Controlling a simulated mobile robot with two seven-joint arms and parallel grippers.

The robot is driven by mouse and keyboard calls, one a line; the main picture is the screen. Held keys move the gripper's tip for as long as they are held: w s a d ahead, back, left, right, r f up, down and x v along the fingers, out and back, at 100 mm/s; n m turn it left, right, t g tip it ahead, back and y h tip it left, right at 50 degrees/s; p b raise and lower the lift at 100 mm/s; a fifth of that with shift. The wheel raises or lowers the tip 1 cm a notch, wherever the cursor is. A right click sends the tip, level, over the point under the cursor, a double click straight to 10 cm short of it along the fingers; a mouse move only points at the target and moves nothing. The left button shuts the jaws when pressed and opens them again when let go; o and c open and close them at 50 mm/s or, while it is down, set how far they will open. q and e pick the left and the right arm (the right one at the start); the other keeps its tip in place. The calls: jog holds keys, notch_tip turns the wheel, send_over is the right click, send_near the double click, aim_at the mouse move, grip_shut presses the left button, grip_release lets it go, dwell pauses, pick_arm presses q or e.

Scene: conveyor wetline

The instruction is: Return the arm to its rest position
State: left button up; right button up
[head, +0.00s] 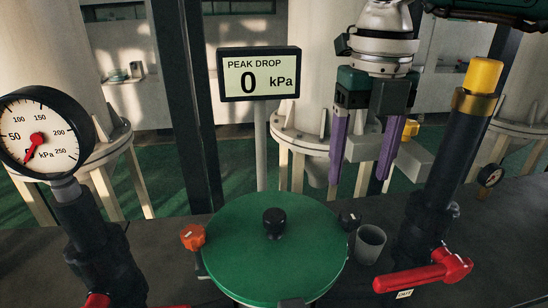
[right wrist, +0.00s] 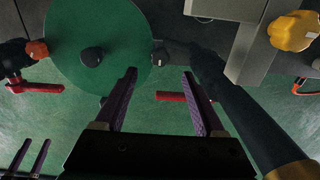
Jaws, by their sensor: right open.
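My right gripper (head: 357,182) hangs fingers down above and behind the bench, right of the display. Its two purple fingers are apart with nothing between them. In the right wrist view the open fingers (right wrist: 159,75) also show empty, with the green round lid (right wrist: 98,40) beyond them to the left. In the head view this lid (head: 245,248) with a black knob (head: 274,222) lies on the bench in front of the gripper, apart from it. My left gripper does not show in the head view.
A pressure gauge (head: 38,135) stands left. A display (head: 259,74) reads PEAK DROP 0 kPa. A grey cup (head: 369,244) stands right of the lid. A dark pipe with a yellow cap (head: 482,75) and a red-handled valve (head: 425,273) are at right. An orange knob (head: 193,237) is left.

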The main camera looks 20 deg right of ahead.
notch_tip(320, 180, up, 2)
jog(key=shift+r, duration=0.25)
